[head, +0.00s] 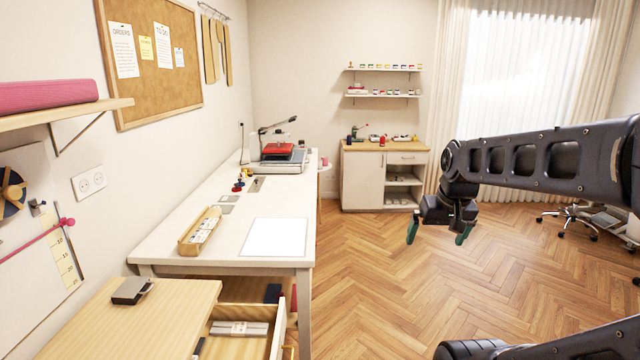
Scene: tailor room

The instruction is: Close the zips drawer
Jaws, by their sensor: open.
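An open drawer (277,328) juts out to the right from under a wooden cabinet top (150,318) at the lower left. It holds a light grey packet (238,328) and dark items; its label, if any, is not readable, so I cannot tell whether it is the zips drawer. The lower part of the drawer is cut off by the picture edge. My gripper (437,236) is open and empty, pointing down above the floor, well to the right of the drawer and apart from it.
A white table (170,236) stands just behind the drawer, with a wooden tray (200,231) and a white sheet (275,238) on it. A dark block (132,290) lies on the cabinet top. The wooden floor (380,290) right of the drawer is clear.

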